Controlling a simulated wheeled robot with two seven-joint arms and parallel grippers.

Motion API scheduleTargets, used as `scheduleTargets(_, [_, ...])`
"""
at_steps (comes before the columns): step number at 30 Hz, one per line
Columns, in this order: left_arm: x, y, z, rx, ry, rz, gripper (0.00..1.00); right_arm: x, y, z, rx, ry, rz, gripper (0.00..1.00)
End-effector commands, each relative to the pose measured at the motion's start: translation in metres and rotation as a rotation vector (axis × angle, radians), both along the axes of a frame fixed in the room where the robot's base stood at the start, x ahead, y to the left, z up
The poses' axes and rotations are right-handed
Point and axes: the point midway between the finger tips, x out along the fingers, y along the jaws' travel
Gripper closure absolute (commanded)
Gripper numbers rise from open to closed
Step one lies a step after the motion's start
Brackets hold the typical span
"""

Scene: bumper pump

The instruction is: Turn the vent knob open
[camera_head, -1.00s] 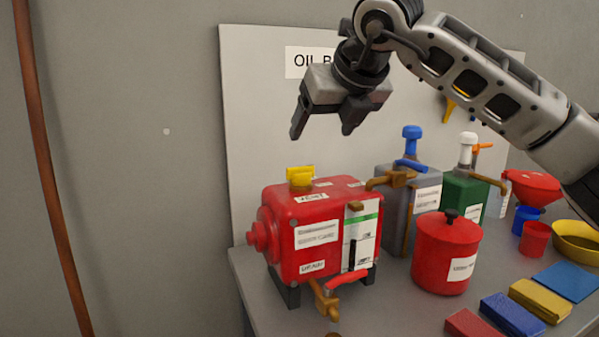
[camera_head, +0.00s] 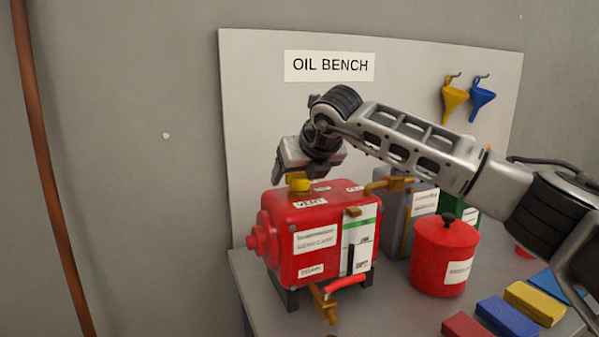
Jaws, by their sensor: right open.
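The red tank (camera_head: 282,225) stands on black feet at the left end of the bench. The yellow vent knob (camera_head: 299,183) is on its top, behind the white VENT label (camera_head: 311,203). My right gripper (camera_head: 288,177) is open and points down at the knob from above. One finger shows to the left of the knob; the other finger is hard to make out. I cannot tell whether the fingers touch the knob. My left gripper is not in view.
A brass tap with a red lever (camera_head: 345,283) is at the tank's lower front. A red lidded pot (camera_head: 445,255) stands right of the tank, with a grey can (camera_head: 408,218) behind. Coloured blocks (camera_head: 508,315) lie at the front right. Funnels (camera_head: 482,97) hang on the backboard.

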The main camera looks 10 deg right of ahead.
Motion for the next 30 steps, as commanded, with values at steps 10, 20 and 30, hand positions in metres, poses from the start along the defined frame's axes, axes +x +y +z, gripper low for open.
scheduleTargets(10, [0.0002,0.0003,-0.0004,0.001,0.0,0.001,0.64,-0.0003,0.0,0.0001,0.0,0.0,0.0,0.7])
scheduleTargets(20, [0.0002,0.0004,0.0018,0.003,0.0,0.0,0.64,-0.0002,-0.0003,0.001,0.002,0.0,0.052,0.7])
scheduleTargets(30, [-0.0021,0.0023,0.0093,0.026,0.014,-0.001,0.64,-0.0001,-0.0005,0.0035,0.005,0.003,0.289,0.7])
